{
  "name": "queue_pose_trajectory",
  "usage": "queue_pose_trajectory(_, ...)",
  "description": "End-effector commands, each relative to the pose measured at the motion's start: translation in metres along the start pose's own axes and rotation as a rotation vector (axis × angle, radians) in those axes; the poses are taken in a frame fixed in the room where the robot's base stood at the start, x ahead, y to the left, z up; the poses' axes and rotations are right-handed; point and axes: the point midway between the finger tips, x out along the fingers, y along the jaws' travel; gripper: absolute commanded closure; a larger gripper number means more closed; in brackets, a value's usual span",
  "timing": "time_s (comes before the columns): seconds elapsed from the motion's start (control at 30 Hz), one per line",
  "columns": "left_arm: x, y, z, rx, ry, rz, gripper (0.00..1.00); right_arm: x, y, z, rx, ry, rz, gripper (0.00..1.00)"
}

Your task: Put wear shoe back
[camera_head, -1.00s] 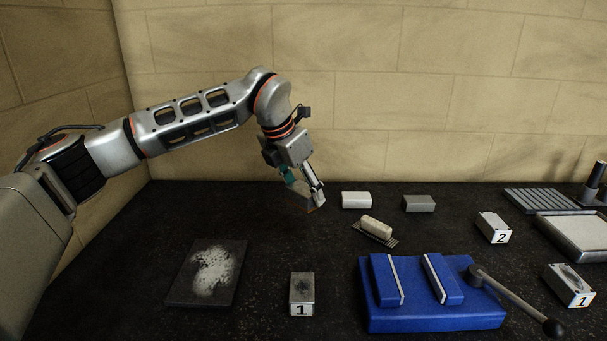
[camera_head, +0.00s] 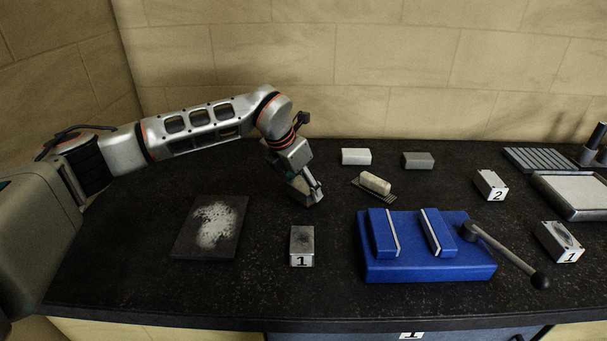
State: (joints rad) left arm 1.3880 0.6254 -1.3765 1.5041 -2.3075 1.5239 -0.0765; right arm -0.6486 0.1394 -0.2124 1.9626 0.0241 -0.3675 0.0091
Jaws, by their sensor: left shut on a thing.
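My left gripper (camera_head: 312,195) comes in from the left and points down over the dark worktop, left of the middle. It is shut on a small grey block (camera_head: 300,190), which seems to be the wear shoe; the fingers hide part of it. Whether the block touches the worktop cannot be told. A grey block labelled 1 (camera_head: 302,240) with a dark smudge on top stands in front of the gripper. A dark plate with a whitish powdery patch (camera_head: 208,240) lies to the gripper's front left. My right gripper is not in view.
A blue fixture (camera_head: 430,265) with a lever (camera_head: 510,255) stands at the front right. Behind it are a brush (camera_head: 374,184), a white block (camera_head: 356,157) and a grey block (camera_head: 418,160). Numbered blocks (camera_head: 490,185) (camera_head: 560,241) and a tray (camera_head: 572,208) stand at right.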

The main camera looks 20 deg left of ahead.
Motion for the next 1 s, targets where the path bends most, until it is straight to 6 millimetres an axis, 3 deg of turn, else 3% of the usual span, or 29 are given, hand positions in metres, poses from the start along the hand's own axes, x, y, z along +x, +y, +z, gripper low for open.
queue_pose_trajectory(0.4,0.002,0.0,0.002,0.002,-0.01,0.001,1.0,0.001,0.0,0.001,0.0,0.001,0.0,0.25)
queue_pose_trajectory(0.43,0.005,0.0,-0.001,0.001,-0.002,0.001,0.43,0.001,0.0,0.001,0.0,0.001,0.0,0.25)
queue_pose_trajectory(0.5,0.004,0.0,-0.001,0.001,-0.002,0.001,0.28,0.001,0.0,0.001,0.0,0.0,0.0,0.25)
queue_pose_trajectory(0.83,0.003,0.0,-0.001,0.0,-0.002,0.001,0.28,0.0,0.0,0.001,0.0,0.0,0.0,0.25)
queue_pose_trajectory(1.0,-0.01,0.001,0.001,0.0,-0.005,0.002,0.28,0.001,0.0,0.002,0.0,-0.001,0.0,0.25)
